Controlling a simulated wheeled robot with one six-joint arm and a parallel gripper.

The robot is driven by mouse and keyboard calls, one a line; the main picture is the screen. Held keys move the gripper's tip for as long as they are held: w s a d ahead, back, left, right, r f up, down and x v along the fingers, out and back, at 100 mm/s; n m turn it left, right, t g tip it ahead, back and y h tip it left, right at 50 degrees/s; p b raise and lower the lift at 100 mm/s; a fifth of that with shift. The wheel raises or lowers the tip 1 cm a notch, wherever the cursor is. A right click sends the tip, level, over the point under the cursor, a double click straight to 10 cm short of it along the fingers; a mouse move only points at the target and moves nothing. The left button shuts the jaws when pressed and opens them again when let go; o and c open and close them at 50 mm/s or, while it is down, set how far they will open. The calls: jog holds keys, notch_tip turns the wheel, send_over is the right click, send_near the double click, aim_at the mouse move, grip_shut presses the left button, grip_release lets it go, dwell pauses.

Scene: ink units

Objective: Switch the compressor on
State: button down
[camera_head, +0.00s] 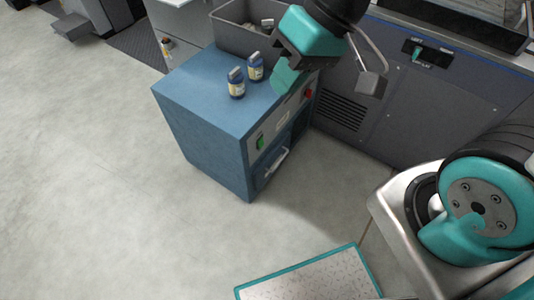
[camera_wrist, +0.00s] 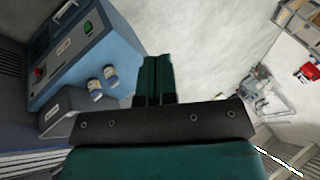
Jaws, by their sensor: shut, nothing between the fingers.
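A blue cabinet (camera_head: 190,115), which I take to be the compressor, stands on the floor in the head view. Its front panel has a green button (camera_head: 260,142) at the near end and a red button (camera_head: 308,93) at the far end. In the wrist view the cabinet (camera_wrist: 120,45) is at upper left, with the green button (camera_wrist: 88,27) and red button (camera_wrist: 38,73) showing. My gripper (camera_head: 283,82) is shut and empty, appearing over the cabinet's front top edge in the head view. Its closed fingers (camera_wrist: 155,62) point away from the panel in the wrist view, apart from both buttons.
Two small labelled bottles (camera_head: 236,84) (camera_head: 255,67) and a grey bin (camera_head: 228,38) stand on the cabinet top. A grey unit with a teal-handled switch (camera_head: 416,54) is at right. Another small bottle (camera_head: 167,50) stands behind the cabinet. The floor in front is open.

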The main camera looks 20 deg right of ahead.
aim_at(261, 143)
jog(key=w+d+f+m+t+b, duration=0.2)
jog(key=w+d+f+m+b, duration=0.2)
jog(key=f, duration=1)
jog(key=w+d+f+m+t+b, duration=0.2)
jog(key=w+d+f+m+b, duration=0.2)
jog(key=f+b, duration=0.4)
jog(key=w+d+f+m+t+b, duration=0.2)
jog(key=w+f+m+b, duration=0.4)
jog(key=f, duration=1.6)
jog(key=shift+w+d+f+m+b, duration=0.15)
jog(key=shift+w+d+m+b, duration=0.15)
jog(key=shift+w+d+b, duration=0.45)
jog(key=shift+s+d+h, duration=0.15)
jog(key=shift+s+h, duration=0.1)
jog(key=shift+h, duration=0.05)
jog(key=w+r+b+x, duration=0.1)
jog(key=x, duration=0.5)
jog(key=a+r+b+x, duration=0.1)
jog(key=b+x, duration=0.1)
jog(key=x, duration=0.5)
jog(key=shift+w, duration=0.4)
jog(key=shift+a+f, duration=0.1)
